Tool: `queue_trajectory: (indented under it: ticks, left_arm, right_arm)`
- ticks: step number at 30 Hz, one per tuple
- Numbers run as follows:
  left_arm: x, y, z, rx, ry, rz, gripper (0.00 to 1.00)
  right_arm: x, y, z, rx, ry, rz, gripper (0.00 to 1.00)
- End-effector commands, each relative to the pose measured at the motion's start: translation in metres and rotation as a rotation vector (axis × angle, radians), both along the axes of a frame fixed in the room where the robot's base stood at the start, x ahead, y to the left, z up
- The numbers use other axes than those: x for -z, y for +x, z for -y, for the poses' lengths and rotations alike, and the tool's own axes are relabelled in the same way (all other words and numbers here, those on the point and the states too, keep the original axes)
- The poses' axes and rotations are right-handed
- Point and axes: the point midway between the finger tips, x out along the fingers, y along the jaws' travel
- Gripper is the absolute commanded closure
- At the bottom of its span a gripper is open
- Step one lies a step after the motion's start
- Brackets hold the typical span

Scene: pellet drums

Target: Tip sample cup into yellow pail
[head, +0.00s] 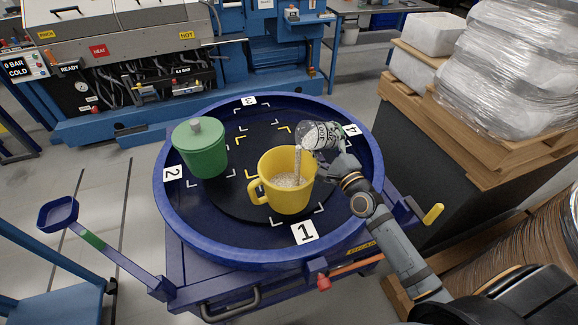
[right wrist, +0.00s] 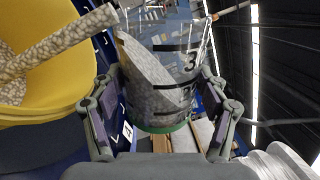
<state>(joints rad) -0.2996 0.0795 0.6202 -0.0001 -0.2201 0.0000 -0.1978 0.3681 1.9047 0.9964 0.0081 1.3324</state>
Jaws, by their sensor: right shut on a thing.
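The clear sample cup (head: 315,134) is tilted over the yellow pail (head: 284,196), its mouth to the left. It has dark markings and, in the right wrist view (right wrist: 165,85), a green base and pale pellets inside. A stream of pellets (head: 298,165) falls from its lip into the pail, where pellets (head: 288,181) lie. My right gripper (head: 332,153) is shut on the cup from the right, with a finger on each side in the right wrist view. The yellow pail stands upright near the number 1 label, its handle to the left. My left gripper is out of view.
A green lidded canister (head: 200,150) stands left of the pail on the round blue turntable (head: 165,215), which has a raised rim. Wrapped sacks (head: 510,50) on a pallet stand at the right. A blue machine (head: 120,75) stands behind.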

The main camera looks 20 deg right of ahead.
Motion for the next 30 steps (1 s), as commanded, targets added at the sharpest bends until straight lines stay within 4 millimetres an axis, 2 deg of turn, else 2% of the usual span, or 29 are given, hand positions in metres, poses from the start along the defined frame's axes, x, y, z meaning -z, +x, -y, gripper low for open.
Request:
queue_trajectory:
  ticks: [30]
  left_arm:
    - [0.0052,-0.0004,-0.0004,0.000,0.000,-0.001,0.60]
  right_arm:
    - [-0.0014,-0.0010,-0.0059,0.000,-0.110,0.019,0.68]
